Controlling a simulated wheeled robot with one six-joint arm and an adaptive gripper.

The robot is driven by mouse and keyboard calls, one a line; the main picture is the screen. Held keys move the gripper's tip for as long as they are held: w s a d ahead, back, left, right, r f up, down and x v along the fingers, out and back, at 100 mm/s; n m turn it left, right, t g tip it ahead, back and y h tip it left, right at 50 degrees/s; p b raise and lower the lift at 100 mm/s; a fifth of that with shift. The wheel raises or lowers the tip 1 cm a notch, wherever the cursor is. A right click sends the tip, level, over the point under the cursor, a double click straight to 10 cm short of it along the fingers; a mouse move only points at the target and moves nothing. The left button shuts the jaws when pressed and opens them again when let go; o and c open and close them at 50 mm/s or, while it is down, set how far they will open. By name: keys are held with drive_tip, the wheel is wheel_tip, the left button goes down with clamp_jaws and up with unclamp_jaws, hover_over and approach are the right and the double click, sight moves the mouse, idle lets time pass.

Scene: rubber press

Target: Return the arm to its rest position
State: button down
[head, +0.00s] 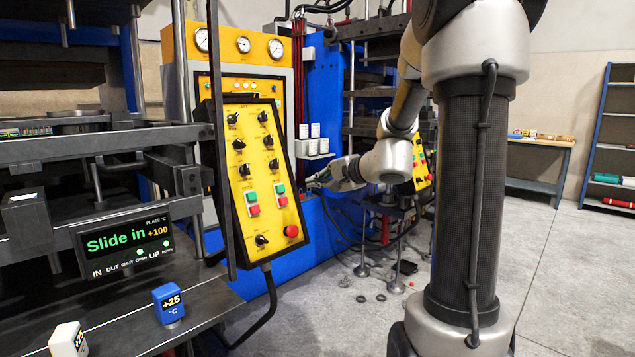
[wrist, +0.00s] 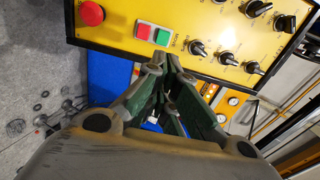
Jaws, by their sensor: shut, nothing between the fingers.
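My gripper (head: 313,183) is shut and empty, held out in front of the yellow control panel (head: 255,165). In the head view its fingertips are a little right of the panel's edge and point left. In the wrist view the fingers (wrist: 167,62) converge in front of the panel, near its green and red buttons (wrist: 152,33). Whether the tips touch the panel cannot be told. My arm reaches out from the thick column at right.
At left, the press has a display (head: 127,240) reading "Slide in" and +100. A blue +25 tag (head: 169,302) stands on its lower shelf. A workbench (head: 541,160) and a shelf rack (head: 612,140) stand at right. Open floor (head: 550,270) lies before them.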

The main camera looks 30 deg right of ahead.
drive_tip(key=s+a+f+n+g+y, duration=0.1)
drive_tip(key=s+a+f+n+g, duration=0.2)
drive_tip(key=s, duration=0.6)
drive_tip(key=s+a+f+n+g, duration=0.1)
drive_tip(key=s+f+n+g, duration=0.1)
drive_tip(key=s+f+g, duration=0.45)
drive_tip(key=s+r+n+h, duration=0.2)
drive_tip(key=s+r+n, duration=0.1)
drive_tip(key=s, duration=0.5)
drive_tip(key=s+d+r+n+h, duration=0.1)
drive_tip(key=s+r+n+h, duration=0.2)
drive_tip(key=s+n, duration=0.3)
drive_tip(key=shift+s+d, duration=0.2)
drive_tip(key=shift+s, duration=1)
idle(0.8)
